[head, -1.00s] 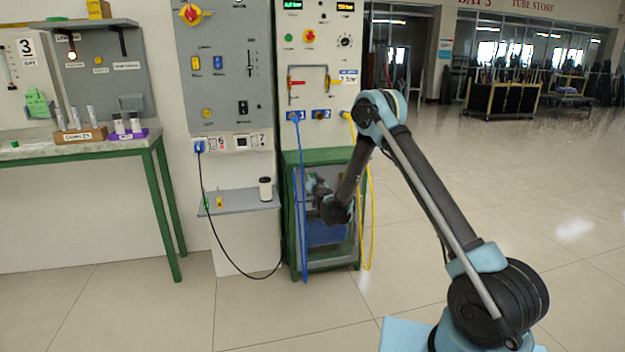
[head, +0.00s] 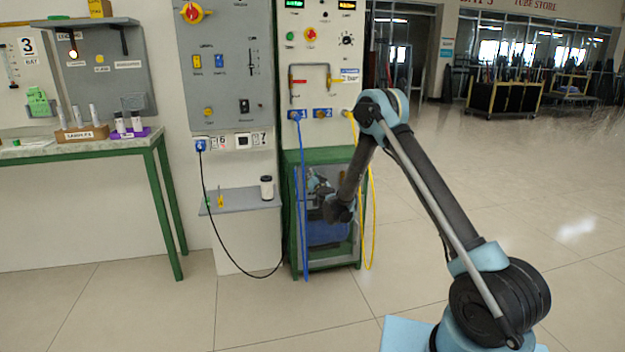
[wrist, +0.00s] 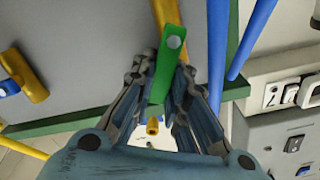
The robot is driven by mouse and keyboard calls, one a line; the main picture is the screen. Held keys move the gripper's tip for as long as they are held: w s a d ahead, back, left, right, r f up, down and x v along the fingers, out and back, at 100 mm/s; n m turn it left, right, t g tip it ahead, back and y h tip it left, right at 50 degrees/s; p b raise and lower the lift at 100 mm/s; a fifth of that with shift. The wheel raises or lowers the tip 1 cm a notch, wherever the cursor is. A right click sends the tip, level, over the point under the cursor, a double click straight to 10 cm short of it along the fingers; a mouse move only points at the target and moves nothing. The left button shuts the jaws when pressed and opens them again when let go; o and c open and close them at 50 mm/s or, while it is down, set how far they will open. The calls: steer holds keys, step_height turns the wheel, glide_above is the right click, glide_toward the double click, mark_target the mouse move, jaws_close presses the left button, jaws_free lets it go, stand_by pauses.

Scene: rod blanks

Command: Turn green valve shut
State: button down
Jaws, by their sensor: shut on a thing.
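The green valve handle (wrist: 163,75) is a flat green lever with a pale round bolt near its upper end in the wrist view. It lies over a yellow pipe (wrist: 163,12), roughly in line with it and slightly tilted. My gripper (wrist: 162,80) has one finger on each side of the lever and is shut on it. In the head view my gripper (head: 320,186) reaches into the green-framed cabinet (head: 318,157). The valve cannot be made out there.
A blue hose (head: 303,225) hangs in front of the cabinet's left side, and a yellow hose (head: 370,235) hangs at its right. A yellow tee-shaped fitting (wrist: 25,75) sits left of the valve in the wrist view. A grey shelf (head: 235,201) stands left of the cabinet.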

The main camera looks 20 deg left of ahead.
steer(key=shift+w+d+f+m, duration=0.35)
steer(key=shift+f+m, duration=0.3)
steer(key=shift+m, duration=1.4)
steer(key=shift+w+d+f+m, duration=0.1)
steer(key=shift+d+f+m, duration=0.5)
steer(key=shift+m, duration=1.5)
steer(key=shift+w+d+f+m, duration=0.25)
steer(key=shift+f+m, duration=0.5)
steer(key=shift+m, duration=1.3)
steer(key=c, duration=1.6)
jaws_free()
steer(key=shift+f, duration=0.1)
steer(key=shift+o, duration=0.2)
steer(key=shift+a, duration=0.1)
steer(key=v, duration=0.7)
steer(key=shift+s, duration=0.25)
